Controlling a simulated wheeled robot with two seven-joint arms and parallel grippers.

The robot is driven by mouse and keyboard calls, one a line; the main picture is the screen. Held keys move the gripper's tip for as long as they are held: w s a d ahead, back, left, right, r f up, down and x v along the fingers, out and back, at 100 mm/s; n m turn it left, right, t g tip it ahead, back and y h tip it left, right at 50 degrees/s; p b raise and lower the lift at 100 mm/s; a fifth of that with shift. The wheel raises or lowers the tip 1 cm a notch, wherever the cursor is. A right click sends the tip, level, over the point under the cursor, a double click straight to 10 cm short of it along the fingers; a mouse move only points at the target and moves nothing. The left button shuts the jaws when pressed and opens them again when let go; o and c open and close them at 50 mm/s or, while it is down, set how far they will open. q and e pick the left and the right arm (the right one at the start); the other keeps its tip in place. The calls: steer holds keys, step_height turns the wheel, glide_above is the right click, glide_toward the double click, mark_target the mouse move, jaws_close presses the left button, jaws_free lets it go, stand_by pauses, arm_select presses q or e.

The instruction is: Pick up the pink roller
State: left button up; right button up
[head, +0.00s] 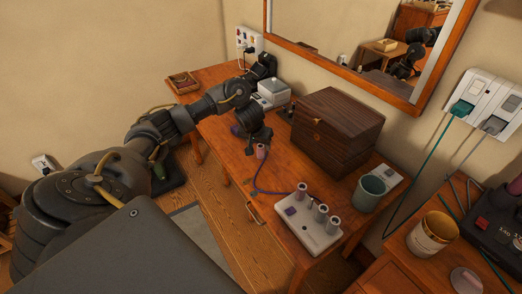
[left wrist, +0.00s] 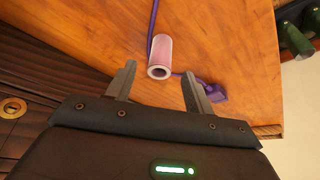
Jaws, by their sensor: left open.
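In the left wrist view the roller (left wrist: 160,56) is a pale pink hollow cylinder, lying ahead of and roughly between the two fingertips of my left gripper (left wrist: 160,80). The fingers are apart and nothing is held between them. A purple cord (left wrist: 153,22) runs past the roller. My right gripper is not in view.
A dark wooden chest (head: 335,130) stands behind the roller. A white roller base (head: 308,222) with several rollers is to the right, near a green cup (head: 369,192). A grey-white device (head: 272,93) sits farther back. The table's front edge is close.

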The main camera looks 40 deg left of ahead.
mark_target(262, 147)
arm_select(q)
steer(key=shift+f, duration=0.25)
steer(key=b+x, duration=0.3)
steer(key=x, duration=0.1)
steer(key=shift+w+r, duration=0.1)
steer(key=shift+w, duration=0.1)
steer(key=shift+w+a+f+b, duration=0.1)
steer(key=shift+w+f+b, duration=0.15)
steer(key=shift+b, duration=0.2)
steer(key=shift+s+r, duration=0.1)
steer(key=c, duration=1)
steer(key=shift+c, duration=0.2)
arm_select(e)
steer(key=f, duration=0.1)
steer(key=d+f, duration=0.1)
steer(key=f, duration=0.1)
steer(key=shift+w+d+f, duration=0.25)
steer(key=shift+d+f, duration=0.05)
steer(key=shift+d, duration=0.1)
